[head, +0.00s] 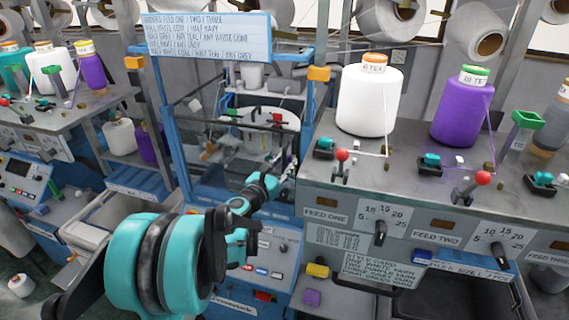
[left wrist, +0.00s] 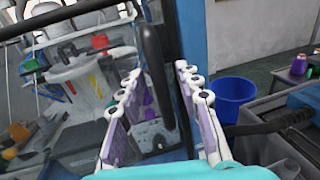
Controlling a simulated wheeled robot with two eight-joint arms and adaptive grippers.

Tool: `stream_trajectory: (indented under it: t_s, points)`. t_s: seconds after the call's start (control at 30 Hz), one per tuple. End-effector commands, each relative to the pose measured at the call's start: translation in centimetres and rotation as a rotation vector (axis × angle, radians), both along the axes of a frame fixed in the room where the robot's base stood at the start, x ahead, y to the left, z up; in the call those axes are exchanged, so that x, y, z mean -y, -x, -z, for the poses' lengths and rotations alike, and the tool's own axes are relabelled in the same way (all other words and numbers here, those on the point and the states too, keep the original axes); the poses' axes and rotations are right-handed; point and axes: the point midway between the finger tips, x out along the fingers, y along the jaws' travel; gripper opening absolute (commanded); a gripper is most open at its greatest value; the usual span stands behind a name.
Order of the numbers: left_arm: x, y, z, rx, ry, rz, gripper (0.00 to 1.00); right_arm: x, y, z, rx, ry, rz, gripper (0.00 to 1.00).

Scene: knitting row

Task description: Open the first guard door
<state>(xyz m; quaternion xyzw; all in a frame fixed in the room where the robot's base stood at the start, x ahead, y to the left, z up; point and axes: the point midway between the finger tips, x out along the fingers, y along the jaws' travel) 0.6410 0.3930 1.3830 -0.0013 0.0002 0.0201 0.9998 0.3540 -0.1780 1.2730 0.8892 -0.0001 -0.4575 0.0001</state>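The guard door (head: 225,185) is a clear panel in a blue frame on the knitting machine, left of the FEED ONE panel. It looks shut, though its right edge is partly hidden by my left gripper (head: 287,178). In the left wrist view a black upright bar handle (left wrist: 154,75) stands in front of the clear pane beside a blue post. My left gripper's two pale fingers (left wrist: 162,105) are apart, one on each side of the handle's lower part. I cannot tell whether either finger touches it. My right gripper is not in view.
A white yarn cone (head: 368,100) and a purple yarn cone (head: 462,112) stand on the grey feed bench (head: 420,185) at right. A control panel (head: 262,268) lies below the door. In the left wrist view a blue bin (left wrist: 232,98) stands right of the post.

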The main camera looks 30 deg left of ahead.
Motion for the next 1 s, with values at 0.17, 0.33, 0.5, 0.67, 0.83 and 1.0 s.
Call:
stream_trajectory:
  t_s: [0.17,0.33,0.5,0.67,0.83,1.0]
  points:
    - [0.0,0.0,0.0,0.0,0.0,0.0,0.34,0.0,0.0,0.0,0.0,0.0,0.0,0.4]
    - [0.0,0.0,0.0,0.0,0.0,0.001,0.0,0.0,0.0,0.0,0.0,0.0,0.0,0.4]
    - [0.0,0.0,0.0,0.0,0.0,0.001,0.0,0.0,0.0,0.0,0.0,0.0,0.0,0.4]
    - [0.0,0.1,0.0,0.0,0.0,0.002,0.0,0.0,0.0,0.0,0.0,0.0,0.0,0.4]
    - [0.2,1.3,0.0,0.0,0.0,0.029,0.0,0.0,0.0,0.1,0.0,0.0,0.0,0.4]
    - [0.4,4.3,0.1,-0.001,-0.001,0.102,0.0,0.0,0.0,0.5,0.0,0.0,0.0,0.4]
